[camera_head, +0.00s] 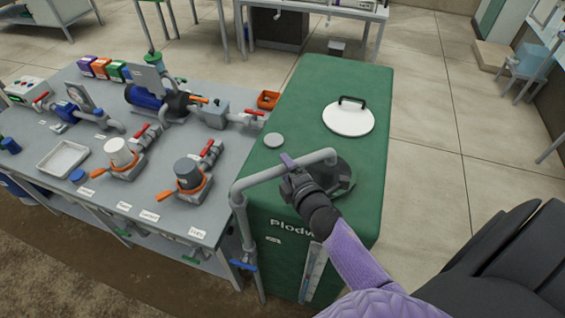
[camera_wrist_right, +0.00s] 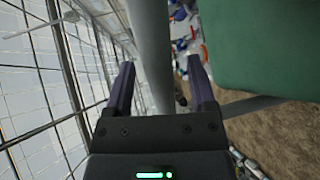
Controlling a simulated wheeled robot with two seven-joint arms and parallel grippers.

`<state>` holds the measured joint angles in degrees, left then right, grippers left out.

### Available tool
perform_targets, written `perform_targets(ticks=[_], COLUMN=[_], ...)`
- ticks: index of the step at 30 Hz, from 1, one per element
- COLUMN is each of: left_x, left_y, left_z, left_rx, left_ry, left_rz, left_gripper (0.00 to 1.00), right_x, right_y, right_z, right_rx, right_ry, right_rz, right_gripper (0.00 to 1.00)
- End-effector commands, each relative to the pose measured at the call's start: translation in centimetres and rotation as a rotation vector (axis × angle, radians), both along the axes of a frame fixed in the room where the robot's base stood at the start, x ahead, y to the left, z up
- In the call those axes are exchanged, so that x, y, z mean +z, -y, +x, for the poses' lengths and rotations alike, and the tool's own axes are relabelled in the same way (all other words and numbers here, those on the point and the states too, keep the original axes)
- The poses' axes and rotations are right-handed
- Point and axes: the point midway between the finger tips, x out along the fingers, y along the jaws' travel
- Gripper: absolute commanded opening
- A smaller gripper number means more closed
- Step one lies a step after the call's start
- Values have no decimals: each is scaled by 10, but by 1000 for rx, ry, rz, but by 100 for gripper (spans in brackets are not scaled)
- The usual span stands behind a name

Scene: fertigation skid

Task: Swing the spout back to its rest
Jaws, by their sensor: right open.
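The spout (camera_head: 259,177) is a grey pipe. It rises along the front left edge of the green tank (camera_head: 310,90), bends, and runs across the tank top. Its far end turns down at a dark round opening (camera_head: 345,178), partly hidden by my gripper. My right gripper (camera_head: 289,161) is at the spout's horizontal run, with a purple finger showing beyond the pipe. In the right wrist view the grey pipe (camera_wrist_right: 152,45) passes between the two spread purple fingers of the right gripper (camera_wrist_right: 161,85); contact is not clear. My left gripper is out of view.
The bench (camera_head: 215,205) to the left carries pumps, valves with red levers and a white tray (camera_head: 63,158). The floor right of the tank is clear.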

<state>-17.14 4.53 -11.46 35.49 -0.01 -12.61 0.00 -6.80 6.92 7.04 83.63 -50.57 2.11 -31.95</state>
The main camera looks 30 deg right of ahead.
Motion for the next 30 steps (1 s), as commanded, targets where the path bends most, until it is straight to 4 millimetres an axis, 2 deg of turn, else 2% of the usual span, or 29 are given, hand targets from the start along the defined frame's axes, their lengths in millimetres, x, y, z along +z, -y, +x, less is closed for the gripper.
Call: perform_targets(ticks=[3, 6, 15, 25, 30], left_x=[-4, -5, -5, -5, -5], left_y=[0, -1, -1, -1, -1], left_z=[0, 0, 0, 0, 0], left_rx=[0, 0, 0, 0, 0], left_ry=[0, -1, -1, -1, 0], left_rz=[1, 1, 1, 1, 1], left_gripper=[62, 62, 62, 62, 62], right_x=[-4, -6, -6, -6, -6], right_y=[2, 3, 3, 3, 3], right_z=[18, 25, 28, 28, 28], right_rx=[0, -1, -2, -2, -2], right_ry=[1, 0, -1, -1, -1], right_rz=[2, 2, 3, 3, 3], right_gripper=[71, 71, 69, 0, 0])
